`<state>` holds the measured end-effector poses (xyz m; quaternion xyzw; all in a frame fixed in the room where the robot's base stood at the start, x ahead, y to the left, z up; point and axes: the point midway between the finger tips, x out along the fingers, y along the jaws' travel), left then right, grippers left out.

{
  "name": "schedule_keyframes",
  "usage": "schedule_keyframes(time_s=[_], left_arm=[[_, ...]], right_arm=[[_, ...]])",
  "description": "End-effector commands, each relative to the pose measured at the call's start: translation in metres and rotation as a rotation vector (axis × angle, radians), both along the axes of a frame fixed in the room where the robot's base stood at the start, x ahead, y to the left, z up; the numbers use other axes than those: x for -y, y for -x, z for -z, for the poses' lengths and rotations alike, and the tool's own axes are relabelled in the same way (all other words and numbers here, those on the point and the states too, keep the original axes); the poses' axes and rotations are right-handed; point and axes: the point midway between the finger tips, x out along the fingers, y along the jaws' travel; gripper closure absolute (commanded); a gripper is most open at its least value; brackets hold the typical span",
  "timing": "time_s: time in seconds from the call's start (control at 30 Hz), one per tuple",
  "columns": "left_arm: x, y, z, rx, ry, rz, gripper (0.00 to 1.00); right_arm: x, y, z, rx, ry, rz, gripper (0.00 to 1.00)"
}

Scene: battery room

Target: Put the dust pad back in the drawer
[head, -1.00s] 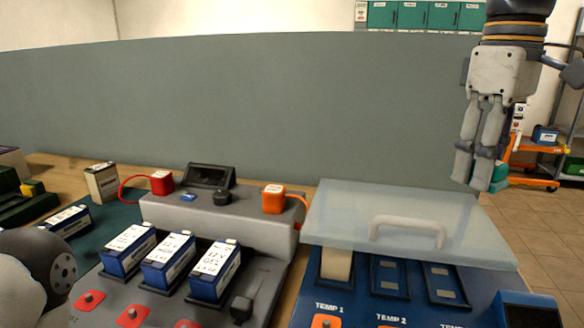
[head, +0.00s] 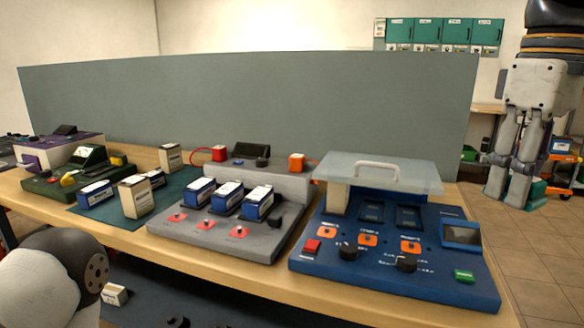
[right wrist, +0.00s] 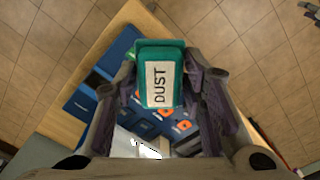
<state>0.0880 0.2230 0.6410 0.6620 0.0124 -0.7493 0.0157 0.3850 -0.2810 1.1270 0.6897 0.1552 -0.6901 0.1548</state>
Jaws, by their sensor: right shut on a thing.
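The dust pad (right wrist: 142,70) is a teal block with a white label reading DUST, seen in the right wrist view. My right gripper (right wrist: 162,88) is shut on it, with a finger on each side. In the head view my right gripper (head: 511,190) hangs fingers down at the right, beyond the table's right end, and a teal part of the dust pad (head: 538,189) shows by its fingertips. Only a rounded part of my left arm shows at lower left; its gripper is out of view. A dark recess (head: 220,305) below the table's front edge may be the drawer; I cannot tell.
On the wooden table (head: 270,287) stand a blue tester (head: 455,283) with a clear lid (head: 420,172), a grey charger (head: 255,240) with three batteries, and a green mat (head: 110,222). A small white box (head: 115,294) lies below the front edge. A grey partition (head: 300,105) stands behind.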

Motion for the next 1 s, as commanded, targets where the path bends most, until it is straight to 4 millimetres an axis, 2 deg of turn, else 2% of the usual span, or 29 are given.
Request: schedule_keyframes(time_s=[0.07,0.27,0.37,0.47,0.6,0.7,0.83,1.0], left_arm=[[0.000,0.000,0.000,0.001,0.000,0.000,0.60],[0.000,0.000,0.000,0.000,0.000,0.000,0.60],[0.000,0.000,0.000,0.001,0.000,0.000,0.60],[0.000,0.000,0.000,0.000,0.000,0.000,0.60],[0.000,0.000,0.000,0.000,0.000,0.000,0.60],[0.000,0.000,0.000,0.000,0.000,0.000,0.60],[0.000,0.000,0.000,0.000,0.000,0.000,0.60],[0.000,0.000,0.000,0.001,0.000,0.000,0.60]], right_arm=[[0.000,0.000,0.000,0.001,0.000,0.000,0.89],[-0.015,-0.008,0.056,-0.009,0.018,0.089,0.89],[-0.026,-0.008,0.091,-0.010,0.027,0.144,0.89],[-0.042,-0.002,0.135,-0.011,0.035,0.211,0.88],[-0.069,0.021,0.202,-0.009,0.034,0.313,0.88],[-0.088,0.045,0.239,-0.008,0.024,0.378,0.88],[-0.102,0.064,0.263,-0.003,0.006,0.428,0.89],[-0.106,0.069,0.268,0.001,0.000,0.443,0.89]])
